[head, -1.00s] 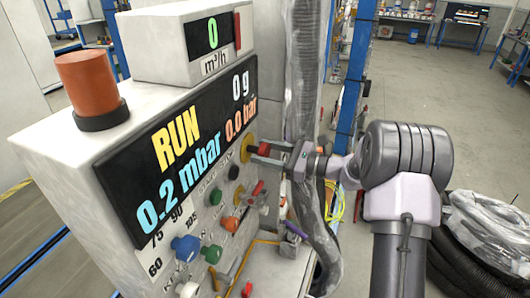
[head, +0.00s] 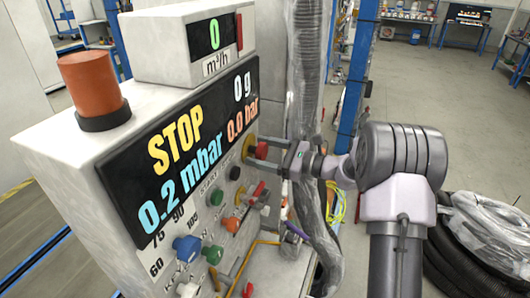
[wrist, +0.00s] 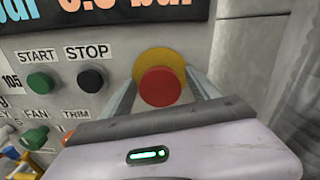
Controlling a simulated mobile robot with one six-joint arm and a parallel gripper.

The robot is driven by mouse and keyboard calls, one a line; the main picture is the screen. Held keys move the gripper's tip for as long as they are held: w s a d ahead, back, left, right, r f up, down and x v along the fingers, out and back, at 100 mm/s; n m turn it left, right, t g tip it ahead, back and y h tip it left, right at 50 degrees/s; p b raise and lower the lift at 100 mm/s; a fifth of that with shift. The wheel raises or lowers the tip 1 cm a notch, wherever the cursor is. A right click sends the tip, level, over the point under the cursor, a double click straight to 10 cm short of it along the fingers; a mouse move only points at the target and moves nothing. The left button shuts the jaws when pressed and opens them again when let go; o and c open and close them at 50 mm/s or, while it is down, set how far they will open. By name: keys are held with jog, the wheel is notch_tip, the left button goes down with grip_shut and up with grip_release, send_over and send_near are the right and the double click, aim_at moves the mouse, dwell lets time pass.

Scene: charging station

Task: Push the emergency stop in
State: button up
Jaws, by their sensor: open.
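The emergency stop is a red round button (wrist: 160,87) on a yellow disc (wrist: 157,62), at the right of the panel in the wrist view. The red button also shows in the head view (head: 262,149), at the panel's right edge. My gripper (head: 268,154) faces it. In the wrist view its two fingers are apart, one on each side of the button, with nothing gripped. I cannot tell whether any part of the gripper touches the button. How deep the button sits is also unclear. The panel display (head: 180,160) reads STOP, 0.2 mbar, 0.0 bar.
A green START button (wrist: 39,82) and a black STOP button (wrist: 90,79) sit left of the emergency stop. Coloured knobs and valves (head: 187,247) lie below. A wrapped hose column (head: 306,70) stands behind the gripper. An orange beacon (head: 88,82) tops the cabinet.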

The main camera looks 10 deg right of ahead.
jog(key=p+v, duration=0.1)
jog(key=v, duration=1.6)
jog(key=shift+s+d, duration=0.1)
jog(key=shift+s, duration=0.05)
jog(key=s+a+n+g+h+b, duration=0.3)
jog(key=s+a+n+g, duration=0.35)
jog(key=a, duration=0.65)
jog(key=s+a+f+n+g+h+b, duration=0.1)
jog(key=s+a+n+h, duration=0.15)
jog(key=s, duration=0.35)
jog(key=s+a+n+g+h+b, duration=0.1)
jog(key=s+a+n+h+b, duration=0.1)
jog(key=s+a+n, duration=0.3)
jog(key=s+d+f+n+t+h+b, duration=0.2)
jog(key=s+d+f+n+t+h, duration=0.1)
jog(key=s, duration=0.6)
jog(key=shift+s+d+f+n+t+h+b, duration=0.3)
jog(key=shift+n+t+h, duration=0.35)
jog(key=shift+h, duration=0.6)
